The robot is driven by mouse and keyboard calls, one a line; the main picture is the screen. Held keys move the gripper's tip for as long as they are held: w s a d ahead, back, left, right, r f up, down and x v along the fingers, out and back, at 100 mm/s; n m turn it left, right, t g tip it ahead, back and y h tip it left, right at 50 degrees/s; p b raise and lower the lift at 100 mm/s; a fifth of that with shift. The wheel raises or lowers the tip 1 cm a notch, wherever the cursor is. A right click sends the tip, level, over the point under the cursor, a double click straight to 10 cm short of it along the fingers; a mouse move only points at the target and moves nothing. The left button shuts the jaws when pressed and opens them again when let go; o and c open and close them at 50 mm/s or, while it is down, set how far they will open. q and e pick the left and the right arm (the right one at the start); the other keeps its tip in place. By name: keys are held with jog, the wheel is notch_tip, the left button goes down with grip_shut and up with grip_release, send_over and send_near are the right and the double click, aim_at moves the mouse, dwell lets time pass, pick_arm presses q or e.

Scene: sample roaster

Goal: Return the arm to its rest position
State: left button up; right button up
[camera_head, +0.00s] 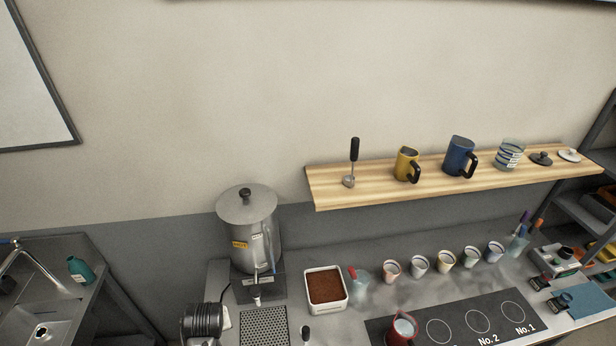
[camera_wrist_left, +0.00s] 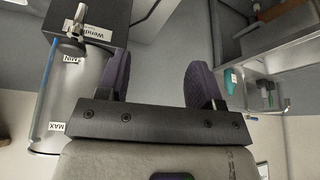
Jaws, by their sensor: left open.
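My left gripper (camera_wrist_left: 158,78) shows in the left wrist view. Its two dark fingers are spread apart, with nothing between them. The wrist view appears upside down. The steel urn (camera_wrist_left: 50,100) with MIN and MAX labels stands at the left of that view, beside the gripper and partly behind its mount. In the head view the same urn (camera_head: 248,225) stands upright with its lid on. I cannot make out either gripper in the head view.
A sink (camera_head: 42,325) and green bottle (camera_head: 80,270) are at left. A dark ribbed object (camera_head: 203,322) stands before the urn. A brown-filled container (camera_head: 326,288), several cups (camera_head: 445,259) and a red pitcher (camera_head: 403,328) occupy the counter. A wooden shelf (camera_head: 330,187) holds mugs above.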

pick_arm(q)
notch_tip(320, 180, up, 9)
jog(key=s+m+t+h, duration=0.1)
jog(key=s+m+t, duration=0.1)
jog(key=m+t, duration=0.1)
jog(key=s+d+r+m+t+h+p, duration=0.1)
jog(key=s+d+r+m+p, duration=0.15)
jog(key=s, duration=0.55)
jog(key=s+f+g+p, duration=0.1)
jog(key=s+f+g, duration=0.1)
jog(key=s, duration=0.9)
jog(key=s+f+m+g+p, duration=0.1)
jog(key=s+f, duration=0.3)
jog(key=s, duration=0.7)
jog(key=shift+s+d+g+p, duration=0.15)
jog(key=shift+d+g+p, duration=0.15)
jog(key=shift+g, duration=0.4)
